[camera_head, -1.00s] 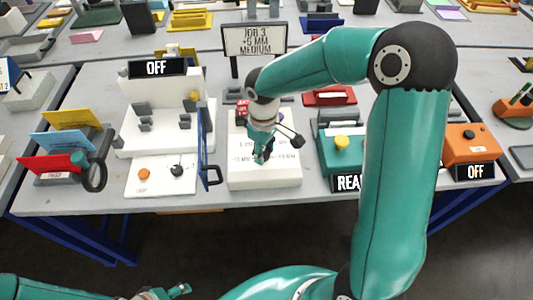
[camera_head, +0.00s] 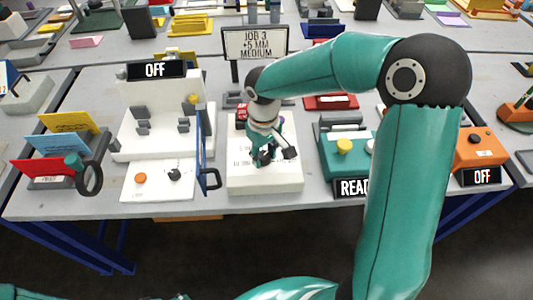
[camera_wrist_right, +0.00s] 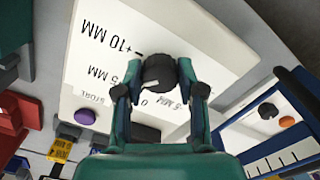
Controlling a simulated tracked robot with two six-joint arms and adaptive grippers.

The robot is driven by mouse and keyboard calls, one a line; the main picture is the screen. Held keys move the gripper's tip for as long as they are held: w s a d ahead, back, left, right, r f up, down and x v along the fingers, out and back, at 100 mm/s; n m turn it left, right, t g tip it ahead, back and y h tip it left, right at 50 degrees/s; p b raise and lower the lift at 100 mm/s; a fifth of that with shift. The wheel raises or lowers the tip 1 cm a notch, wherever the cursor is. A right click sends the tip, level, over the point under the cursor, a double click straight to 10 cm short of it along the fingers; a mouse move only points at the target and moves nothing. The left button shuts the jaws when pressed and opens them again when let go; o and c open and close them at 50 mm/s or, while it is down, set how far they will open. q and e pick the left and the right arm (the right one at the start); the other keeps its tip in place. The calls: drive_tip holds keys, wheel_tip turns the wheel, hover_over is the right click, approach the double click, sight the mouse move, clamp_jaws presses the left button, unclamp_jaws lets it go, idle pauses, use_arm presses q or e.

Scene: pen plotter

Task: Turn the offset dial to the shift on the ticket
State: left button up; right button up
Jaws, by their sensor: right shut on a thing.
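The ticket sign (camera_head: 255,43) stands behind the white console (camera_head: 265,180) and reads "JOB 3, +5 MM, MEDIUM". The black offset dial (camera_wrist_right: 160,70) sits on that console in the right wrist view. Printed marks around it include +10 MM, a partly covered 5 MM, 0 and another 5 MM. A pale line on the dial points left, roughly toward the 5 MM label nearest the +10 MM. My right gripper (camera_wrist_right: 165,72) is shut on the dial, a finger on each side; in the head view (camera_head: 268,156) it covers the dial. My left gripper is out of view.
A purple button (camera_wrist_right: 85,117) is on the same console. A blue-framed door (camera_head: 205,150) stands close on its left, by a panel with an orange button (camera_head: 140,178). A teal machine (camera_head: 345,160) reading "READ..." stands to the right. Coloured cards (camera_head: 65,145) are at far left.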

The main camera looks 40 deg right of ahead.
sight(264, 155)
drive_tip(key=o, duration=1.1)
drive_tip(key=shift+w+a, duration=0.1)
drive_tip(key=shift+w, duration=0.1)
drive_tip(key=shift+o, duration=0.2)
drive_tip(key=shift+s, duration=0.1)
drive_tip(key=shift+r, duration=0.1)
wheel_tip(264, 155, up, 12)
